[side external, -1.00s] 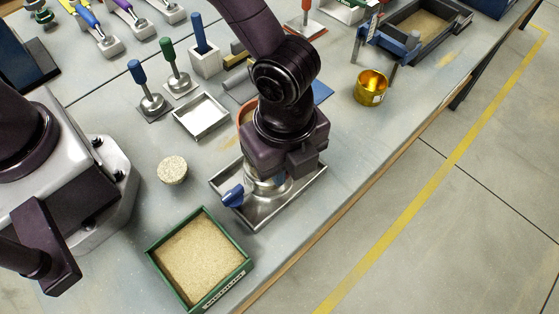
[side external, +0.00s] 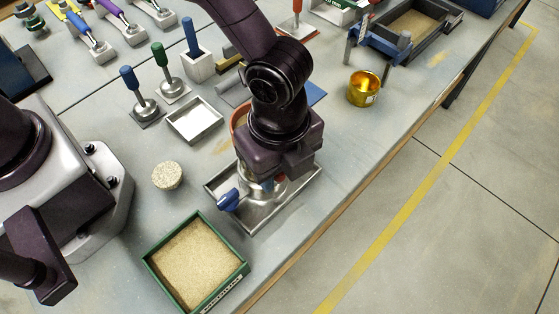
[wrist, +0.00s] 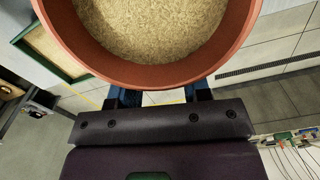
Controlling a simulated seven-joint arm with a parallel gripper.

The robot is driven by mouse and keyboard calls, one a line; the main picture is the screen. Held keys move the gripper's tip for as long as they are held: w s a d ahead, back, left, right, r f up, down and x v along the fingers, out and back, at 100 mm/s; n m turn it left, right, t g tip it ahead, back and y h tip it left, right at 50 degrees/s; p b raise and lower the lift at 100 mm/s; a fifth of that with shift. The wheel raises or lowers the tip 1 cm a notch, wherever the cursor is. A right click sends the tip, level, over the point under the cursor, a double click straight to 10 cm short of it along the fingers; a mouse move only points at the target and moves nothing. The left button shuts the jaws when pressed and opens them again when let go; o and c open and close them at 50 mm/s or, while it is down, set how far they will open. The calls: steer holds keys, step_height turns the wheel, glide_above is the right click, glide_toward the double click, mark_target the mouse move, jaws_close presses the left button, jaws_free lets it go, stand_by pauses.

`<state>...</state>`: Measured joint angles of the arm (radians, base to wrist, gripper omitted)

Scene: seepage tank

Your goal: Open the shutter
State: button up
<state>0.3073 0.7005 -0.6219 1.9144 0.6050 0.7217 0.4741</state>
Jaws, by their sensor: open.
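A metal fitting (side external: 266,197) with a blue lever (side external: 229,200) sticking out to the left stands in a shallow metal tray (side external: 298,196). I cannot tell whether the lever belongs to the shutter; no shutter plate shows clearly. A terracotta-coloured round vessel filled with sand shows behind my wrist (side external: 238,118) and large in the wrist view (wrist: 160,78). My gripper (side external: 268,182) is low over the fitting, with the lever outside it to the left. In the wrist view its blue fingers (wrist: 160,97) are apart and partly hidden behind the vessel's rim. Contact is hidden.
A green box of sand (side external: 195,262) stands in front of the tray, and a round speckled piece (side external: 166,176) lies to its left. An empty square tray (side external: 195,121) and upright coloured handles are behind. A gold cup (side external: 363,89) is right, near the table edge.

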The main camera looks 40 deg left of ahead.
step_height(320, 180, up, 13)
stand_by(0.4)
steer(key=shift+f, duration=0.2)
step_height(320, 180, down, 13)
steer(key=shift+r, duration=0.1)
stand_by(0.6)
jaws_close()
